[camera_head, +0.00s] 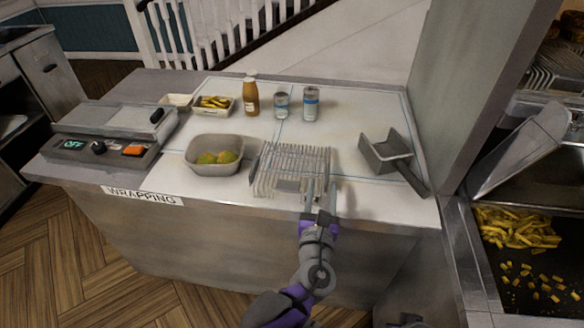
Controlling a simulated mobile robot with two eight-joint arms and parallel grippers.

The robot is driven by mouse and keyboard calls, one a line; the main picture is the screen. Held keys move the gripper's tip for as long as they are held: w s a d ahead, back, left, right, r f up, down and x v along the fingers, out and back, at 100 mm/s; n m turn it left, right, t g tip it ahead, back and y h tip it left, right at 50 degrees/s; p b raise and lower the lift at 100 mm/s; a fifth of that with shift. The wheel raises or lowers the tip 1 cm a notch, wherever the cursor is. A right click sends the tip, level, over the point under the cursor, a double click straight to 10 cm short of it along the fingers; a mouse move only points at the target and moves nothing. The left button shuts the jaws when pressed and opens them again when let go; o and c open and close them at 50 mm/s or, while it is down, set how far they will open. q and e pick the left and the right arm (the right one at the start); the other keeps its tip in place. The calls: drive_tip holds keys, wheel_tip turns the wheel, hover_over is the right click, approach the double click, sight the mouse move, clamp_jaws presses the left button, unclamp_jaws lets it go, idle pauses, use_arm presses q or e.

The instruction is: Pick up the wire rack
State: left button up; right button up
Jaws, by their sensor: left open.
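The wire rack (290,165) is a pale metal grid lying on the white counter (225,190), near its front edge. A small flat grey tab shows at its front. My left gripper (321,186) is at the rack's front right corner, with its two fingers apart and pointing away from me. The fingers overlap the rack's right front edge in the picture. I cannot tell whether they touch it. The purple and grey wrist is in front of the counter edge. My right gripper is not in view.
A grey tub with yellow-green items (213,155) stands left of the rack. A metal scoop (388,152) lies right. Behind are a sauce bottle (251,97), two cans (310,104) and a tray of chips (213,105). A wrapping machine (110,135) is at left, a fryer bay with chips (515,228) at right.

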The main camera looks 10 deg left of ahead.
sight(327, 170)
use_arm(q)
drive_tip(key=w, duration=0.7)
drive_tip(key=shift+d, duration=0.4)
clamp_jaws()
idle(1.0)
